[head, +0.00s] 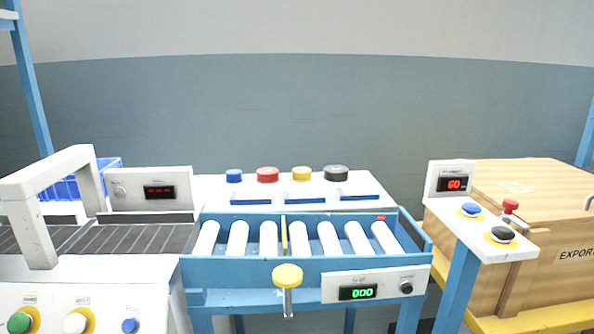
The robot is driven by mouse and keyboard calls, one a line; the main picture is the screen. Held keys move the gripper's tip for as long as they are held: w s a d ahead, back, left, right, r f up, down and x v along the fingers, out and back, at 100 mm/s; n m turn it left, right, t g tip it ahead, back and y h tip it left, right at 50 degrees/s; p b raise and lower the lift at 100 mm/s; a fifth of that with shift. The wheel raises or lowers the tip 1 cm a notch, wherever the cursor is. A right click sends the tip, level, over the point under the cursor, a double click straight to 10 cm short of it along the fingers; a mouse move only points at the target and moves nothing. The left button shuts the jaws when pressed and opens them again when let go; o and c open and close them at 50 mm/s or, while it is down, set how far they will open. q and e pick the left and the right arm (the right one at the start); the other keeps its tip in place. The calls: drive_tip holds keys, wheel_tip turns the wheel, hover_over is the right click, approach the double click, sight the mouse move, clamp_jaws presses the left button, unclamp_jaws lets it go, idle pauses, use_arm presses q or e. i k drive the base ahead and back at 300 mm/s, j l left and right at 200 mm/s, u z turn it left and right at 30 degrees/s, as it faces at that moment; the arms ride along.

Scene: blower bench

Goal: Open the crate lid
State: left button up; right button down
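A wooden crate (545,275) stands at the right on a yellow support, and its right side is cut off by the picture's edge. Its front carries dark lettering starting with "EXPOR". The flat wooden lid (535,182) lies level on top and looks shut. A pale curved piece, perhaps a handle (588,201), shows at the right picture edge near the lid's front. A control panel hides the crate's left front part. Neither of my grippers shows in the head view.
A white arch (45,190) spans the belt at the left. Coloured caps sit on a white shelf behind.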

sight(547, 191)
drive_tip(key=z, duration=1.3)
